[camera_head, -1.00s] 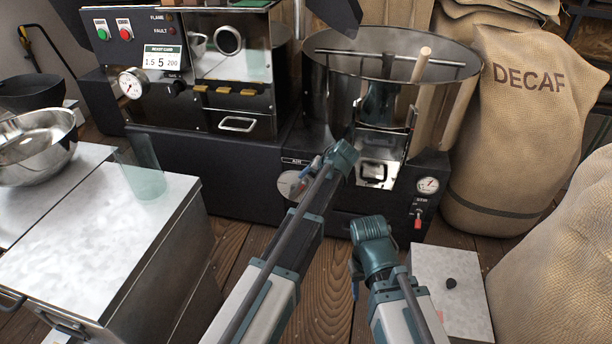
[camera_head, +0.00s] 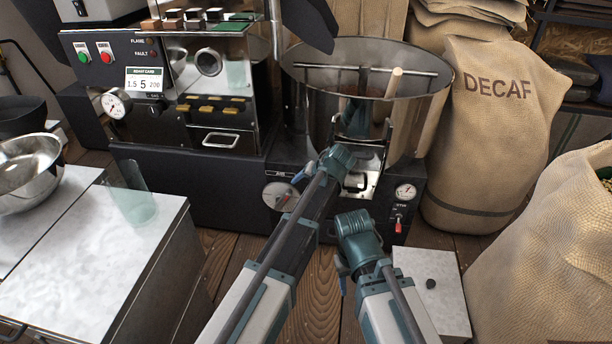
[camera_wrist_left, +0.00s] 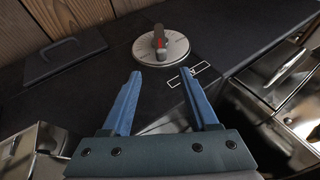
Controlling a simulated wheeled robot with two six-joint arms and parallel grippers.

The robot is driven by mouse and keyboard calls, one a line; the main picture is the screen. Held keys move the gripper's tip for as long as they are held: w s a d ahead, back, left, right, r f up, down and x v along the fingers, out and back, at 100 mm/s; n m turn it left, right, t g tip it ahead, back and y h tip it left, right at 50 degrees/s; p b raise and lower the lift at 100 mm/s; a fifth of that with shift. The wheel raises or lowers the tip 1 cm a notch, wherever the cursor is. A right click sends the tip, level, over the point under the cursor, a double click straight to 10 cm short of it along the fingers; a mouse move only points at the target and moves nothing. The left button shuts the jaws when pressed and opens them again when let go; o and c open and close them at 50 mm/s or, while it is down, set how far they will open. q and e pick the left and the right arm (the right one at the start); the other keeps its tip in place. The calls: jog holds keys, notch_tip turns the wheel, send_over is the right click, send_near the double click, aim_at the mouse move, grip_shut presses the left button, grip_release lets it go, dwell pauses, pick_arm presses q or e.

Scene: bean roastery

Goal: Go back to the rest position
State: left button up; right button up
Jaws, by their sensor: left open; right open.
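My left gripper (camera_head: 303,172) is mostly hidden behind its own arm in the head view; a blue finger shows beside the round air dial (camera_head: 280,196) on the roaster front. In the left wrist view its two blue fingers (camera_wrist_left: 162,74) are spread and empty. The dial (camera_wrist_left: 161,48), with its grey and red lever, lies just beyond the fingertips, apart from them as far as I can tell. My right gripper (camera_head: 342,272) hangs low in front of the roaster, pointing down-left, open, with nothing seen in it.
The roaster (camera_head: 195,185) and its round cooling bin (camera_head: 310,110) stand close ahead. A metal cabinet (camera_head: 75,260) with a glass beaker (camera_head: 137,205) is at left. A decaf sack (camera_head: 490,150), a white box (camera_head: 435,295) and an open sack (camera_head: 550,270) are at right.

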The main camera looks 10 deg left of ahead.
pick_arm(q)
jog(key=s+a+f+n+g+h, duration=0.1)
jog(key=s+a+h, duration=0.1)
jog(key=s, duration=0.7)
jog(key=s+a+f+g+h, duration=0.2)
jog(key=s+a, duration=0.1)
jog(key=s, duration=0.5)
jog(key=s+a+f+n+g+h, duration=0.1)
jog(key=s+a+h, duration=0.1)
jog(key=s, duration=0.7)
jog(key=s+d+r+m+g+y+p, duration=0.15)
jog(key=s+d+r+m+p, duration=0.3)
jog(key=d+r+p, duration=0.6)
notch_tip(320, 180, up, 36)
jog(key=p, duration=3.6)
jog(key=shift+d+r+p, duration=0.15)
jog(key=shift+d+p, duration=0.15)
jog(key=shift+p, duration=0.05)
